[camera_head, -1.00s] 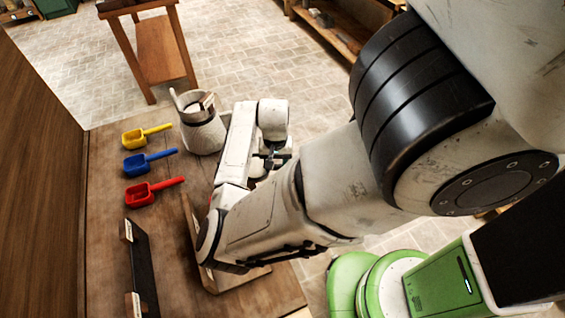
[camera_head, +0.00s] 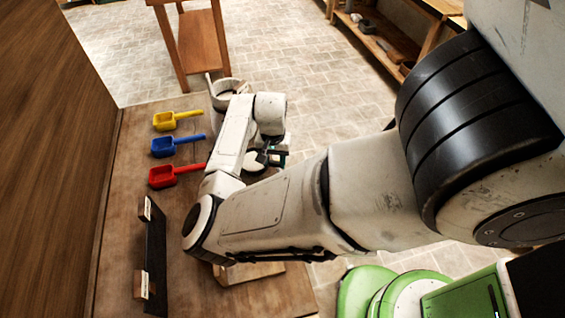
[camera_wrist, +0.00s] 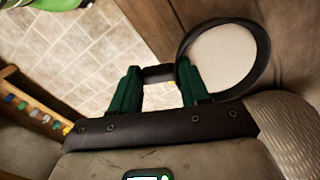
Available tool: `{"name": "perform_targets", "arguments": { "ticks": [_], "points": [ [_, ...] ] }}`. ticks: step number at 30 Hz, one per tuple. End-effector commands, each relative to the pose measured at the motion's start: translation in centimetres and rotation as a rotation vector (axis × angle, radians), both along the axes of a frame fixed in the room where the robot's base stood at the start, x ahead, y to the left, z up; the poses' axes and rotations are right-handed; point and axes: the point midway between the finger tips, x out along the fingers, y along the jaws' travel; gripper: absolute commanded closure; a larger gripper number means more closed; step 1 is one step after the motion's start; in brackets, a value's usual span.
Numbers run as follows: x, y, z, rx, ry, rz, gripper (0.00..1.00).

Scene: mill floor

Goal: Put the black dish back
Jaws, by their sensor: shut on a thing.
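The black dish (camera_wrist: 262,45) has a round black rim and a pale, cream-coloured inside. It fills the upper right of the wrist view. My gripper (camera_wrist: 158,75), with green fingers, is shut on a short dark part that sticks out from the dish's rim. One finger overlaps the rim. In the head view, the dish's pale inside (camera_head: 254,161) shows beside my gripper (camera_head: 278,158), partly hidden by my arm. The dish appears held near the table's right edge; its height above the table is unclear.
Yellow (camera_head: 164,121), blue (camera_head: 163,147) and red (camera_head: 162,177) scoops lie on the wooden table (camera_head: 135,185). A pale pot (camera_head: 222,92) stands behind my arm. A black strip with tags (camera_head: 155,250) lies front left. A wooden board (camera_head: 250,273) lies partly under my arm.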

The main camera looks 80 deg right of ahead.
Motion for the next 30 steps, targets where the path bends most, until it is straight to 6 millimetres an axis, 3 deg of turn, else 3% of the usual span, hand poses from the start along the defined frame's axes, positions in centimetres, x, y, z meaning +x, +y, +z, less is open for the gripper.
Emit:
{"name": "perform_targets", "arguments": {
  "ticks": [12, 19, 30],
  "points": [
    [3.7, 0.0, -0.5, -0.001, -0.002, 0.000, 0.93],
    [3.5, 0.0, -1.8, -0.001, 0.000, 0.001, 0.93],
    [3.5, 0.0, -2.0, -0.001, 0.000, 0.001, 0.93]
  ]
}}
